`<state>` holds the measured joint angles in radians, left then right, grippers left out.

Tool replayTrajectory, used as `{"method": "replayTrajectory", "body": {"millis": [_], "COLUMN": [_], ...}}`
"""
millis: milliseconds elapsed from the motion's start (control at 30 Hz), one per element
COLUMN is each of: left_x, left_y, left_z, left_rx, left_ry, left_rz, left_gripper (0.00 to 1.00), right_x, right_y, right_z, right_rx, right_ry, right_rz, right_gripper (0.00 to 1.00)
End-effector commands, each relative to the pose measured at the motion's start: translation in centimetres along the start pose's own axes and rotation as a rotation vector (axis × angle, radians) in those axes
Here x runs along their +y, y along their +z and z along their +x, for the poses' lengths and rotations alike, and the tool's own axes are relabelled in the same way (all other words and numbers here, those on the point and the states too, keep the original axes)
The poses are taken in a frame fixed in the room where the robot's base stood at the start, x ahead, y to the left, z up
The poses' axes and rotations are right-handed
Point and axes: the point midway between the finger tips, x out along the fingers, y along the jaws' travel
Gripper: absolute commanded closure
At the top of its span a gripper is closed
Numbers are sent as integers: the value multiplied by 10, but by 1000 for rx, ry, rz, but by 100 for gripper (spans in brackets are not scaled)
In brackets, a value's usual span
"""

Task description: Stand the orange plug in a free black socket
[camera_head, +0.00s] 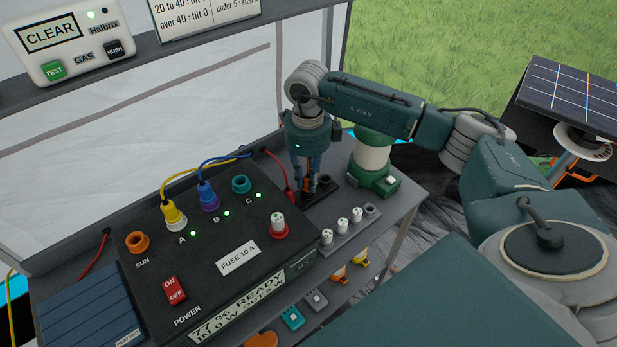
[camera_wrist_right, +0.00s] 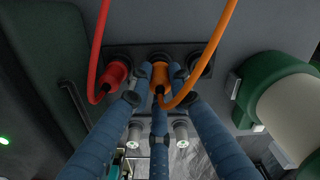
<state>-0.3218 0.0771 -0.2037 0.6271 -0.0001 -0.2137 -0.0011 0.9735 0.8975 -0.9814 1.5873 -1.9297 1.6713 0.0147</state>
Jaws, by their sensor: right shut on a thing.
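The orange plug (camera_head: 307,185) is between the fingers of my right gripper (camera_head: 306,178), pointing down over the black socket strip (camera_head: 328,189). In the right wrist view the orange plug (camera_wrist_right: 158,91) is held between blue fingers (camera_wrist_right: 158,85), its orange cable looping up to the right. It lines up with the middle socket; fingers hide whether it is seated. The red plug (camera_wrist_right: 117,73) stands in the socket on one side, and shows in the head view too (camera_head: 290,195). The socket on the other side (camera_wrist_right: 201,66) is empty. My left gripper is not in view.
A green and white canister (camera_head: 371,160) stands close right of the strip. The power box (camera_head: 215,250) with yellow and blue plugs is in front left. A grey rack with white fuses (camera_head: 342,228) sits in front of the strip.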

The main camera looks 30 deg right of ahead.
Motion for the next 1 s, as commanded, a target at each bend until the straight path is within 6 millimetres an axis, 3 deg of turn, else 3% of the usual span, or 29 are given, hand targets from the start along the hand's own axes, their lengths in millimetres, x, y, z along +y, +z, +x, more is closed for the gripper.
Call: {"method": "replayTrajectory", "body": {"millis": [200, 233, 333, 567, 667, 1000], "left_x": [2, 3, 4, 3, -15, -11], "left_y": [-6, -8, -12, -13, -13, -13], "left_z": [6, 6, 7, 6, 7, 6], "left_rx": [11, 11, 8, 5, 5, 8], "left_ry": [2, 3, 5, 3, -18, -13], "left_rz": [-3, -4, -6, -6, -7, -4], "left_gripper": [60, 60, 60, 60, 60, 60], "right_x": [0, 0, 0, 0, 0, -1], "right_y": [0, 0, 0, 0, 0, 0], "right_z": [8, 8, 7, 6, 4, -40], "right_rx": [1, 1, 1, 1, 1, -3], "right_ry": [0, 0, 0, 0, -1, -3], "right_rz": [0, 0, 0, 0, 0, 1], "right_gripper": [100, 79, 59, 59, 59, 59]}}
